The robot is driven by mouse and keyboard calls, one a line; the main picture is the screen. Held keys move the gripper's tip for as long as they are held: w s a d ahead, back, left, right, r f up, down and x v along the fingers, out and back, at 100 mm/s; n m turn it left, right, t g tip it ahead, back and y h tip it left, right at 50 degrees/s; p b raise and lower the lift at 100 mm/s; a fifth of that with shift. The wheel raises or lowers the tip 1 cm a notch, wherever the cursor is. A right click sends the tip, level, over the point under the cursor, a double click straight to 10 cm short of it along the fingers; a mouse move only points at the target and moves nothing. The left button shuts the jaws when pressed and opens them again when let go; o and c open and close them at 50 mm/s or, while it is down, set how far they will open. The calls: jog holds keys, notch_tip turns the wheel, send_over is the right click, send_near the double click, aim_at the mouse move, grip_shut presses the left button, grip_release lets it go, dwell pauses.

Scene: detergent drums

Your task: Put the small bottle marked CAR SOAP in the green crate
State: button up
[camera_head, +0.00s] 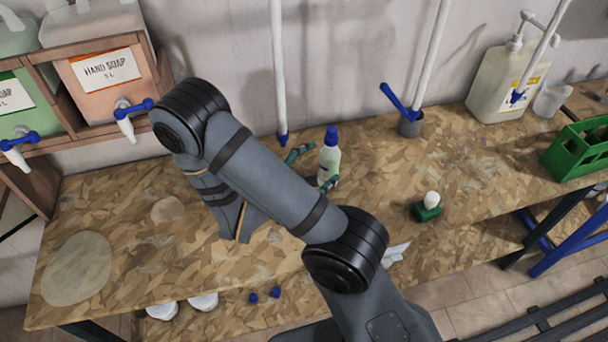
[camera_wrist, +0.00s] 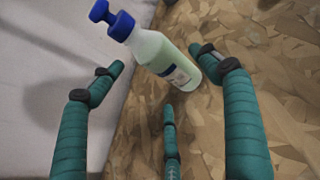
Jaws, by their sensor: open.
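A small bottle (camera_head: 329,160) with a blue cap and pale green contents stands upright on the wood-chip bench. It also shows in the wrist view (camera_wrist: 168,58), where its label is too small to read. My gripper (camera_head: 314,168) is open, its teal fingers around the bottle's near side. In the wrist view one finger is left of the bottle, one right and one below it; I cannot tell whether any touches. The green crate (camera_head: 572,158) stands at the far right of the bench, partly cut off by the picture edge.

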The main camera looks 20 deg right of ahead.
jog(key=v, duration=0.4)
jog(key=shift+a+r+p, duration=0.15)
jog(key=shift+a+p, duration=0.05)
jog(key=shift+p, duration=0.2)
jog(key=shift+s+a+r, duration=0.15)
jog(key=shift+s+a, duration=0.2)
jog(key=shift+s, duration=0.05)
jog(key=c, duration=0.4)
jog(key=shift+c, duration=0.5)
jog(key=shift+d, duration=0.1)
